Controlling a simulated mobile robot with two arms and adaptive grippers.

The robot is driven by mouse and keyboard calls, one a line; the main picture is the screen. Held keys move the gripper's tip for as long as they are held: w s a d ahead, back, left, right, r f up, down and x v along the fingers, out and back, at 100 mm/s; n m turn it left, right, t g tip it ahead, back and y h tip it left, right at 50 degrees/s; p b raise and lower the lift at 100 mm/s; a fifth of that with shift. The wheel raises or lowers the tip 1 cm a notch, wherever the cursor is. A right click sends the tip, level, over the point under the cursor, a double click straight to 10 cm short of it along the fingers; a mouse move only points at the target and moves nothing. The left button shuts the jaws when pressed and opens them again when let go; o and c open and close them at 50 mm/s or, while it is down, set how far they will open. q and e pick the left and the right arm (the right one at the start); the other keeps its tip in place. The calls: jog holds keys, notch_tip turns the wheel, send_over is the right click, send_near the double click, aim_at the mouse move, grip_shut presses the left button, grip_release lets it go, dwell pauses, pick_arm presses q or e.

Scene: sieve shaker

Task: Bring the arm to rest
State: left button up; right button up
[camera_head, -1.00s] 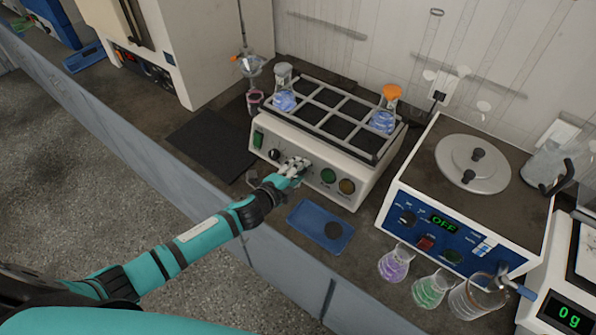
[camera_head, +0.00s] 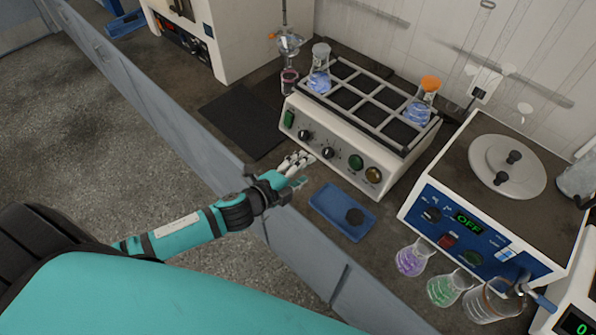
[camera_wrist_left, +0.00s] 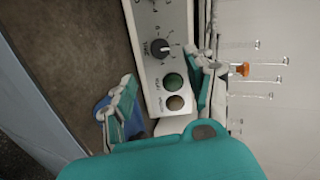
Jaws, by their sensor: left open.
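My left arm comes in from the left in the head view, and my left gripper (camera_head: 300,166) is in front of the shaker's control panel, above the bench edge. In the left wrist view the gripper (camera_wrist_left: 165,95) is open, its two fingers spread apart with nothing between them. The shaker (camera_head: 355,125) has two dark knobs, a green button and an amber button on its front. These also show in the left wrist view, between the fingers. My right gripper is not in view.
A blue tray (camera_head: 342,211) with a dark disc lies right of the gripper. Flasks with blue liquid (camera_head: 319,82) stand on the shaker rack. A blue-fronted device (camera_head: 465,232) reading OFF stands right, with purple (camera_head: 411,260) and green flasks (camera_head: 444,289) before it.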

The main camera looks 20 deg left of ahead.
pick_arm(q)
jog(key=shift+v, duration=0.75)
